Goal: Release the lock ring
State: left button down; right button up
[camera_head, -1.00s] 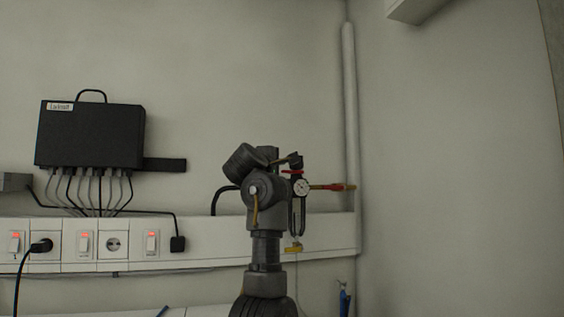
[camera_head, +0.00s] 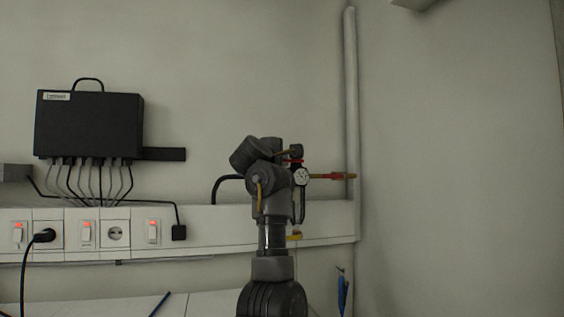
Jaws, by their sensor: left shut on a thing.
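My dark grey left arm rises from the bottom middle and ends in front of a small pressure gauge (camera_head: 302,176). My left gripper (camera_head: 291,154) is small and mostly hidden by its own wrist. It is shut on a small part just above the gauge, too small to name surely. A thin red ring-like part (camera_head: 295,161) shows beside the gauge top; I cannot tell for certain that it is the lock ring. A brass tube with a red end (camera_head: 340,176) runs right from the gauge. My right gripper is not in view.
A black cable box (camera_head: 88,125) hangs on the left wall. A white socket trunking (camera_head: 200,223) with switches and plugs runs behind my arm. A vertical pipe (camera_head: 350,100) stands in the corner. A blue item (camera_head: 343,293) hangs lower right. The right wall is bare.

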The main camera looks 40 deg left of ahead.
pick_arm(q)
jog(key=m+h, duration=0.1)
jog(key=a+m+h+b, duration=0.1)
jog(key=h, duration=0.1)
jog(key=shift+a+t+h+b, duration=0.25)
jog(key=shift+t+h+b, duration=0.05)
jog(key=shift+t, duration=0.1)
jog(key=c, duration=1.5)
grip_release()
jog(key=shift+a, duration=0.1)
